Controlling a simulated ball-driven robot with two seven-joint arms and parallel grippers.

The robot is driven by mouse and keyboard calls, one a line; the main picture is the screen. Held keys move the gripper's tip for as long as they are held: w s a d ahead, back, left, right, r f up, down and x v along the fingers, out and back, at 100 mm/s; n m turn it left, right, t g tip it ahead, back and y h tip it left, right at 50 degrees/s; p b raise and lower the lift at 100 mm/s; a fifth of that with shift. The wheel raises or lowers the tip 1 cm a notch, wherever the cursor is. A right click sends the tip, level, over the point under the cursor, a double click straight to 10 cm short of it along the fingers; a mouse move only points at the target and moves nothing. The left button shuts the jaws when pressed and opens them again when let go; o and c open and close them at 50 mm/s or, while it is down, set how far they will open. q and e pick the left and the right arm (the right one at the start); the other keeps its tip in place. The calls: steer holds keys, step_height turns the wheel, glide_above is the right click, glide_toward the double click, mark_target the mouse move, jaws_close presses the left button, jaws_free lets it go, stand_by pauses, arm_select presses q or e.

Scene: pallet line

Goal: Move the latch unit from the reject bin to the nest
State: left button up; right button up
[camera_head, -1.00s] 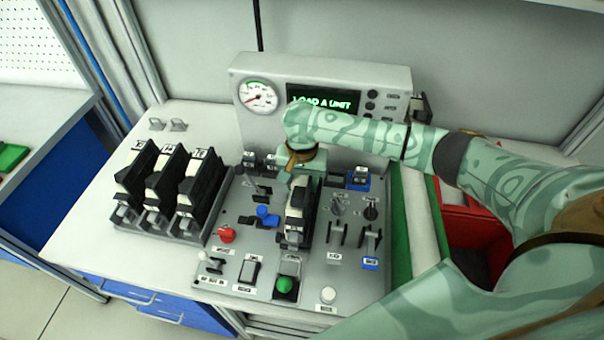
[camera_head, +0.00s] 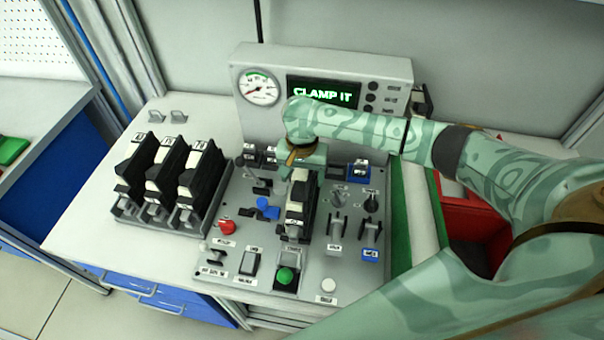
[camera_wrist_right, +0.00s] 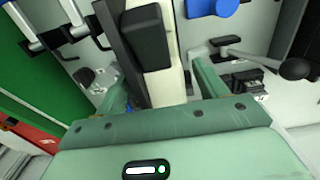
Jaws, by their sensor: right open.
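The latch unit (camera_head: 299,205), black with a cream-white strip, stands upright in the nest on the grey control panel. The nest itself is mostly hidden under it. My right gripper (camera_head: 302,168) is at the unit's far upper end. In the right wrist view, the unit (camera_wrist_right: 160,72) lies between the two spread fingers of my right gripper (camera_wrist_right: 160,92), with a gap on the right side; the left-hand gap is hard to judge. The red reject bin (camera_head: 462,217) is at the right, partly hidden behind my right arm. My left gripper is out of view.
The panel display (camera_head: 322,94) reads "CLAMP IT". Several similar units (camera_head: 165,170) stand in a rack (camera_head: 130,212) at the left. A blue-handled lever (camera_head: 266,208), a red knob (camera_head: 227,227) and a green button (camera_head: 285,276) surround the nest closely.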

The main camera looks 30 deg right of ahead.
step_height(320, 180, up, 16)
steer(key=p, duration=0.6)
steer(key=shift+r, duration=0.15)
stand_by(0.8)
